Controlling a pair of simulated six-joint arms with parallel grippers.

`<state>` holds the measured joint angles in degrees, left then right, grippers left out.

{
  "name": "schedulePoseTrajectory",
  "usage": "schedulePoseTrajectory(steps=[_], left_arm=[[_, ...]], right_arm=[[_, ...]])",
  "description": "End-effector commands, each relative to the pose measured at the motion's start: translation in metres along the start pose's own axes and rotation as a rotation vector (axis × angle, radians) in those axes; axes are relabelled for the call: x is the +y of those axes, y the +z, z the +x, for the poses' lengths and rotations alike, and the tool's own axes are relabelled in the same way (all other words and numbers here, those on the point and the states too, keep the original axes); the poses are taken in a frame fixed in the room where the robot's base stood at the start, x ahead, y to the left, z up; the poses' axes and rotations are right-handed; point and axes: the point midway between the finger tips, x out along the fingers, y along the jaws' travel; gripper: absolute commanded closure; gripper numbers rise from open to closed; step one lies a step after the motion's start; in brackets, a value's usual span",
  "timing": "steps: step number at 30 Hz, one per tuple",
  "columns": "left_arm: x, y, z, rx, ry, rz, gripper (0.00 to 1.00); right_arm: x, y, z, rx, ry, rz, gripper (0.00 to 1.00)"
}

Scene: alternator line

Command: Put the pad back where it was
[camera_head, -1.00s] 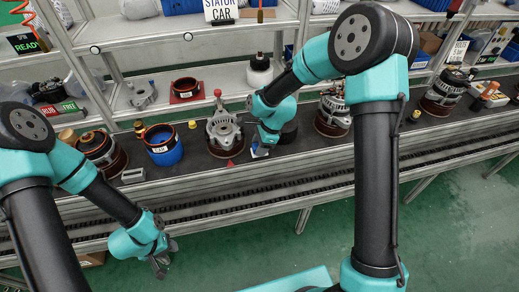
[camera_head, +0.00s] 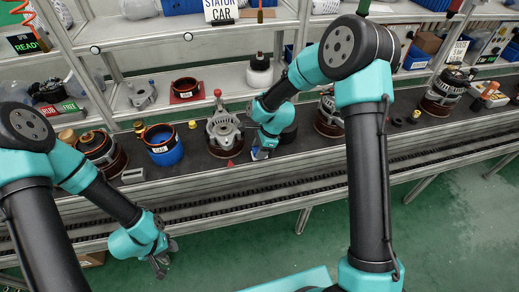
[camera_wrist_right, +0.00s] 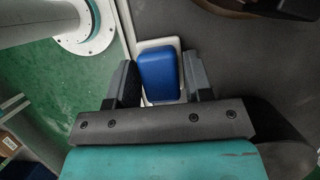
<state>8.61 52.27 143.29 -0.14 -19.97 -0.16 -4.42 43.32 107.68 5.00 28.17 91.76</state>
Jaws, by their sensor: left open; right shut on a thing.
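In the right wrist view a blue pad (camera_wrist_right: 158,76) lies between the two dark fingers of my right gripper (camera_wrist_right: 160,82), which is shut on it. A white tray (camera_wrist_right: 146,44) shows around the pad's edges, beneath it; whether the pad touches it I cannot tell. In the head view my right gripper (camera_head: 262,152) is low at the front edge of the conveyor, with a small white and blue patch at its fingertips; the pad is mostly hidden there. My left gripper (camera_head: 162,264) is open and empty, hanging in front of the conveyor.
An alternator part with a red knob (camera_head: 222,125) stands just left of my right gripper. Another alternator (camera_head: 329,115) is to the right. Shelves (camera_head: 190,45) rise behind the dark belt.

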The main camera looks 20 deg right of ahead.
Motion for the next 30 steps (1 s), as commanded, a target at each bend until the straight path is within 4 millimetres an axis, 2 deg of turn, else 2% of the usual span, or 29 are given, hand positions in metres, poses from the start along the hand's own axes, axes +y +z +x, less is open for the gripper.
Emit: schedulePoseTrajectory(steps=[6,7,15,24,30], left_arm=[[0.000,0.000,0.000,0.000,0.000,0.000,0.57],[0.000,0.000,0.000,0.000,0.000,0.000,0.57],[0.000,0.000,0.000,0.000,0.000,0.000,0.57],[0.000,0.000,0.000,0.000,0.000,0.000,0.57],[0.000,0.000,0.000,0.000,0.000,0.000,0.57]], right_arm=[[0.000,-0.001,0.003,0.000,0.001,0.000,0.75],[0.000,-0.001,0.002,0.000,0.000,0.000,0.51],[0.000,-0.001,0.002,0.000,0.000,0.000,0.28],[0.000,0.000,0.000,0.000,0.000,0.000,0.28],[-0.001,0.000,-0.018,-0.001,-0.003,0.001,0.28]])
